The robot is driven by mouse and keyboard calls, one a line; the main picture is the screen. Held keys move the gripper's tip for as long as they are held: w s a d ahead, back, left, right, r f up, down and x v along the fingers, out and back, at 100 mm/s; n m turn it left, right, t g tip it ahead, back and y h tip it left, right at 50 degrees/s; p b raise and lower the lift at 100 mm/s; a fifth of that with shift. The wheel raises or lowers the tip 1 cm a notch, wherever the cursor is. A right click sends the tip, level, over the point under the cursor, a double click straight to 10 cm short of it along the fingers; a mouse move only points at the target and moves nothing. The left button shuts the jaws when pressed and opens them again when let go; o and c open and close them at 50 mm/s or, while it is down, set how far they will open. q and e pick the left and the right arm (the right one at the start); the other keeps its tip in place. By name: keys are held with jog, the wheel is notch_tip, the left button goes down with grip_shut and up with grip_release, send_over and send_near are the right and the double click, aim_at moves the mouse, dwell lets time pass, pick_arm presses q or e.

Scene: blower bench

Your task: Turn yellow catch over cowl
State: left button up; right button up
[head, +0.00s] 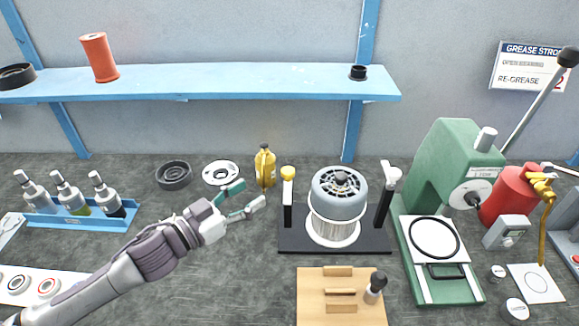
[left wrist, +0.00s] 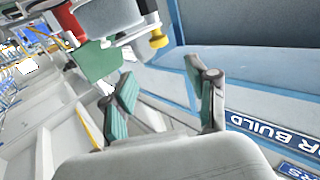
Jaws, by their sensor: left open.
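The yellow catch (head: 288,174) tops a dark post at the left end of the black blower stand (head: 350,242). It points up, beside the cowl and apart from it. The grey-blue cowl (head: 326,186) sits on a finned silver body at the stand's middle. My left gripper (head: 248,194) is open and empty, left of the yellow catch and a little short of it. In the left wrist view, the yellow catch (left wrist: 158,40) shows beyond the open fingers (left wrist: 160,72), with the grey cowl (left wrist: 108,16) beside it. My right gripper is not in view.
A white catch (head: 391,172) stands on the right post. A yellow bottle (head: 265,168) stands just behind my left gripper. A wooden block (head: 312,306) lies in front of the stand, and a green press (head: 445,165) stands to the right. A blue shelf (head: 220,82) runs above the bench.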

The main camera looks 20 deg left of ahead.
aim_at(283, 173)
pick_arm(q)
jog(key=p+x, duration=0.2)
jog(key=x, duration=1)
jog(key=shift+w+d+f+p, duration=0.1)
jog(key=shift+w+p, duration=0.1)
jog(key=shift+p, duration=0.15)
grip_shut()
